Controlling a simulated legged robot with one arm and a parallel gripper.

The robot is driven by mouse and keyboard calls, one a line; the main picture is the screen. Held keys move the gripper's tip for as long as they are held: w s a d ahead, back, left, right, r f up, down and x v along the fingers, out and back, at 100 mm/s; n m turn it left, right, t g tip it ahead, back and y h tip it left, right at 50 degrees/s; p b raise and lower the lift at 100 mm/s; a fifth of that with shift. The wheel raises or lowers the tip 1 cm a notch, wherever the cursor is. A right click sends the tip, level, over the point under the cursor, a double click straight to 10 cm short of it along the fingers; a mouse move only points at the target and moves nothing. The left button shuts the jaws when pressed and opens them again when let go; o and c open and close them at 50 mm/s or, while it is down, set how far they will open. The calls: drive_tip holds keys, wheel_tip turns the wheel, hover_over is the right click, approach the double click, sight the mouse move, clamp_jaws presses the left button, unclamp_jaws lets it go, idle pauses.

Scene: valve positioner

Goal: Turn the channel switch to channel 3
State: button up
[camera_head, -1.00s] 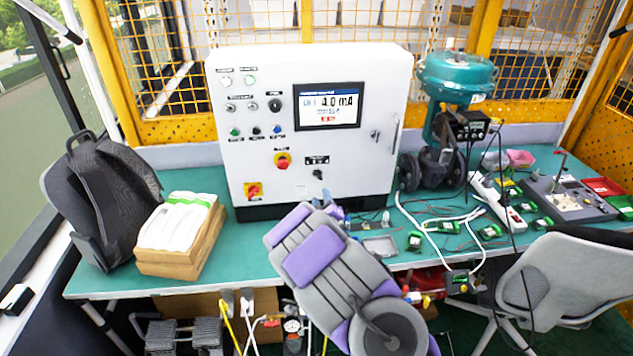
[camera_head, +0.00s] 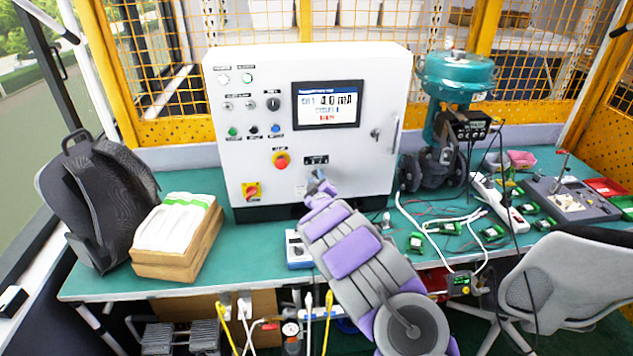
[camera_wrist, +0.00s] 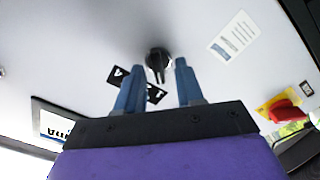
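The channel switch is a small black knob (camera_wrist: 158,62) on the lower front of the white control cabinet (camera_head: 225,165). In the head view my gripper hides it. My gripper (camera_head: 317,180) is at the cabinet front, just under a small black label (camera_head: 316,160). In the wrist view my gripper (camera_wrist: 160,67) is open, with one blue finger on each side of the knob. Gaps show between the fingers and the knob; contact cannot be told. The cabinet display (camera_head: 328,104) reads CH 1 and 4.0 mA.
A red emergency button (camera_head: 281,160) and a red-yellow rotary switch (camera_head: 251,190) sit left of my gripper. A teal valve actuator (camera_head: 455,75) stands right of the cabinet. A backpack (camera_head: 100,195) and a box (camera_head: 178,240) stand left. Wires and green modules lie on the right of the bench.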

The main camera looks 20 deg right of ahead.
drive_tip(key=shift+w+d, duration=0.1)
drive_tip(key=shift+w, duration=0.1)
clamp_jaws()
idle(0.4)
